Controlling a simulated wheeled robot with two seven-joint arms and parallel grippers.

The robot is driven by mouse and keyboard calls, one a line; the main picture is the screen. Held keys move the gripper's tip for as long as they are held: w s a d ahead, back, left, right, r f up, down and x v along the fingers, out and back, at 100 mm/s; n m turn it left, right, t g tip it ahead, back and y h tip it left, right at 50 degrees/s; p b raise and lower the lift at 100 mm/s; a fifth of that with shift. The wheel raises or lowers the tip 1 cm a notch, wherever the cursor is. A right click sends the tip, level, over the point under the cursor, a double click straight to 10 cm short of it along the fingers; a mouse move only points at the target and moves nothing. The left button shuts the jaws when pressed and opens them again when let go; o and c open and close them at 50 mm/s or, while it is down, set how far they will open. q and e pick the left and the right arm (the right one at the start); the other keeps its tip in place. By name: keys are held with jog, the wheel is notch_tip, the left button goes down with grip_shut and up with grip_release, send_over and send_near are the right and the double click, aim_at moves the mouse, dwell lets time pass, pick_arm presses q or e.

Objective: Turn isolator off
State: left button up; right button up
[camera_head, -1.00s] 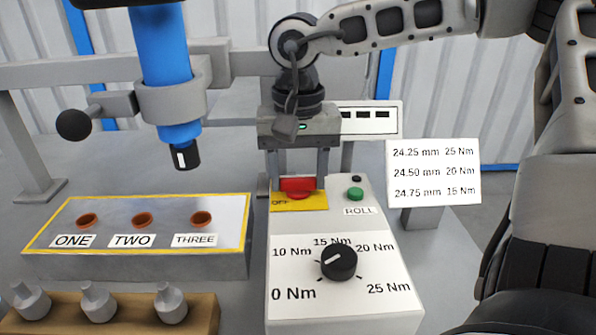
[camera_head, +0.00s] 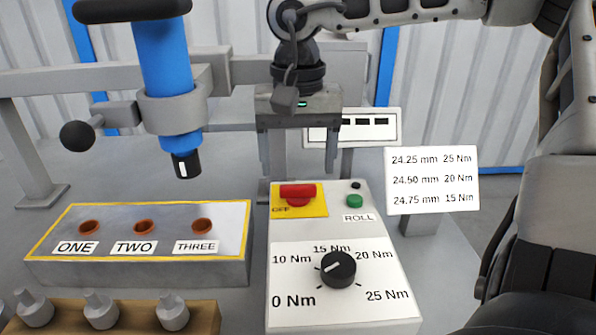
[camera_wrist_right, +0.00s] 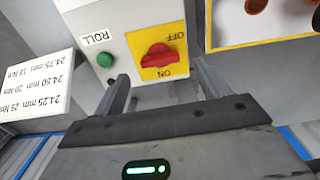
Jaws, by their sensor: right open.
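The isolator is a red rotary switch (camera_head: 297,194) on a yellow plate (camera_head: 318,208) at the back left of the grey control box (camera_head: 340,315). Its handle lies crosswise in the head view. OFF shows on the plate's lower left there. In the right wrist view the red switch (camera_wrist_right: 157,57) sits between the OFF and ON labels. My right gripper (camera_head: 299,174) is open and empty, behind and above the switch, apart from it. In the right wrist view its fingers (camera_wrist_right: 161,72) spread either side of the switch. My left gripper is not in view.
The box also has a green ROLL button (camera_head: 354,201) and a black torque dial (camera_head: 338,268). A blue tool (camera_head: 166,80) hangs in a holder at left. A block with holes (camera_head: 150,270) and a wooden rack (camera_head: 135,318) stand left. A torque sign (camera_head: 432,180) stands right.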

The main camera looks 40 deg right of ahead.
aim_at(298, 186)
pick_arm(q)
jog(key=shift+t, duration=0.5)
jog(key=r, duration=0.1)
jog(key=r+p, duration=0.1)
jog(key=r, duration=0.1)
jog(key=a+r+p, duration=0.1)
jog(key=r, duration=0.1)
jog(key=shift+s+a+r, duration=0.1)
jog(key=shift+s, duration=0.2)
pick_arm(e)
notch_tip(298, 186, up, 12)
